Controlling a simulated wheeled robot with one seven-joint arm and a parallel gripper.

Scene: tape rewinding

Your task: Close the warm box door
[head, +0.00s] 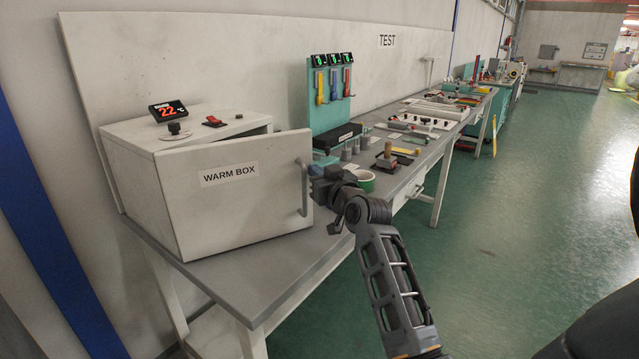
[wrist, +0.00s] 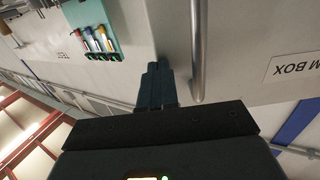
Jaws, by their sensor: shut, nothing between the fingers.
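The warm box (head: 185,125) is a white cabinet at the near end of the bench. Its door (head: 235,205), labelled WARM BOX, stands slightly ajar, with its right edge out past the box body. A vertical grey bar handle (head: 303,190) is on the door's right side. My gripper (head: 318,171) is just right of the handle in the head view, near the door's free edge. In the wrist view my gripper's fingers (wrist: 157,82) are together and empty, beside the handle (wrist: 197,55) and not around it. I cannot tell whether they touch the door.
The grey bench (head: 255,275) runs back along the wall. The green floor (head: 520,230) at right is open.

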